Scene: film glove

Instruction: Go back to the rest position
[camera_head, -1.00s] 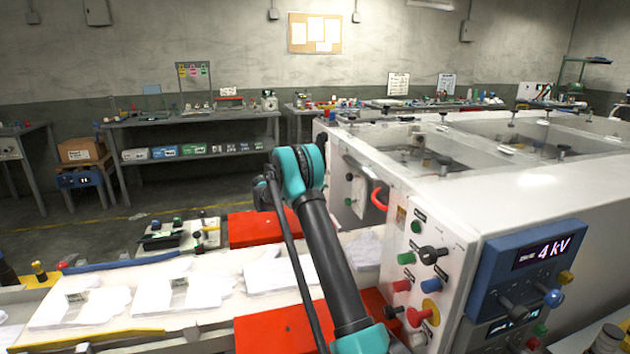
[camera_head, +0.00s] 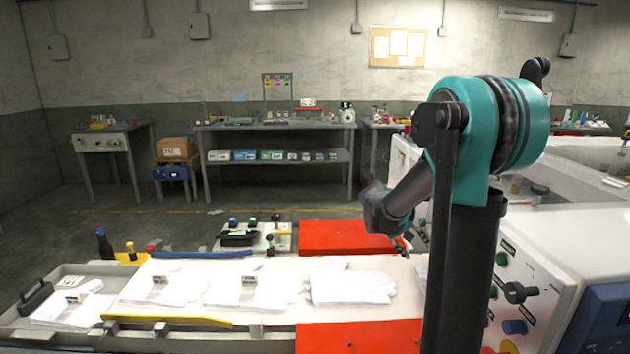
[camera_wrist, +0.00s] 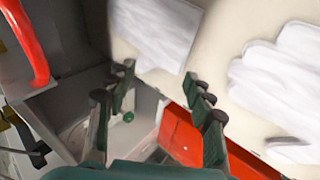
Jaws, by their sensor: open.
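My gripper (camera_wrist: 165,95) shows in the wrist view with its two dark green fingers spread apart and nothing between them. Below the fingers are a red panel, a pale surface with white gloves and a grey open box. In the head view my teal and black arm rises at the right, and its forearm angles down to the left. The fingertips are hard to make out in the head view, near the red block behind the work surface. White gloves (camera_head: 352,285) lie flat on the pale work surface (camera_head: 290,312), apart from my gripper.
A white test machine (camera_head: 545,265) with coloured knobs stands at the right, close beside my arm. Red blocks (camera_head: 345,238) flank the work surface. A grey tray (camera_head: 30,330) holds a glove at the left. Benches (camera_head: 275,125) line the back wall, with open floor before them.

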